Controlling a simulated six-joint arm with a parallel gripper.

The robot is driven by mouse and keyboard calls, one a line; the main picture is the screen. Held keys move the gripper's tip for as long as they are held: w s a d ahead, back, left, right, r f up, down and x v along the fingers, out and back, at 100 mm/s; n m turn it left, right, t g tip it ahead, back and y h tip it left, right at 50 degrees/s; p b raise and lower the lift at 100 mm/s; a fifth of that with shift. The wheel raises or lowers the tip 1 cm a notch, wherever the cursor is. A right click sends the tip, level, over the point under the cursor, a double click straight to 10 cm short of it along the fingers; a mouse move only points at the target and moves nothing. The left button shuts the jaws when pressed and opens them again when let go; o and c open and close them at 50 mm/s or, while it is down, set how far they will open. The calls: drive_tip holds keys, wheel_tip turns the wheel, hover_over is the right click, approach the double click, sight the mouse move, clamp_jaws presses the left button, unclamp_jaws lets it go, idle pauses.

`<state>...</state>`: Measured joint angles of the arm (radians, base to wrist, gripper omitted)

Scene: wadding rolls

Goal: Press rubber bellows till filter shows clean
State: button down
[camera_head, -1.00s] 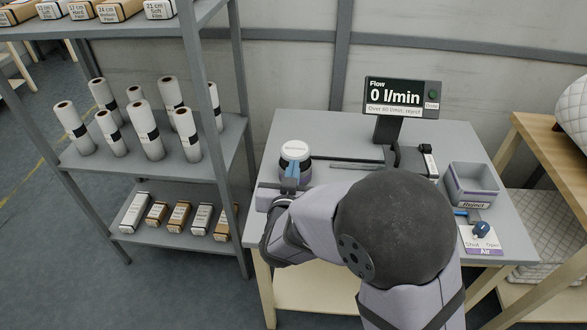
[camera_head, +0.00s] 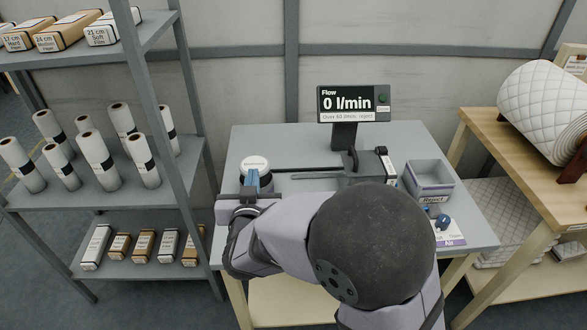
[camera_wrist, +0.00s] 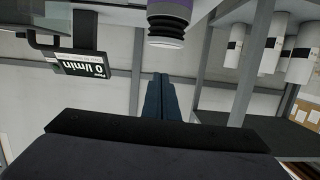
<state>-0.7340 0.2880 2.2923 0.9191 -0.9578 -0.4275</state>
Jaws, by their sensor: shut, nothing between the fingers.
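The rubber bellows, with a white top, black ribs and a purple base, stands at the left of the grey table; its white top (camera_head: 255,162) shows past my fingers. In the wrist view, which is upside down, the bellows (camera_wrist: 167,28) is at the top, white cap lowest. My gripper (camera_head: 251,180) is shut and empty, in front of the bellows in the head view. Its blue fingertips (camera_wrist: 160,76) appear apart from the cap in the wrist view. The flow display (camera_head: 353,103) reads 0 l/min, "Over 60 l/min: reject". I cannot make out a filter.
A grey reject tray (camera_head: 430,180) and a blue air knob (camera_head: 443,221) are at the table's right. A dark fixture (camera_head: 368,167) and rod stand mid-table. A shelf (camera_head: 110,195) with white rolls is at left, a quilted roll (camera_head: 545,105) at right.

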drive_tip(key=shift+r, duration=0.75)
drive_tip(key=p, duration=0.1)
hover_over(255, 166)
drive_tip(key=f+v, duration=0.1)
drive_tip(key=v, duration=0.2)
drive_tip(key=shift+w+d+f, duration=0.1)
drive_tip(key=shift+d+f, duration=0.15)
drive_tip(key=shift+f, duration=0.75)
wheel_tip(255, 166, down, 2)
drive_tip(key=shift+f, duration=0.1)
drive_tip(key=shift+a+f, duration=0.1)
drive_tip(key=shift+f, duration=0.8)
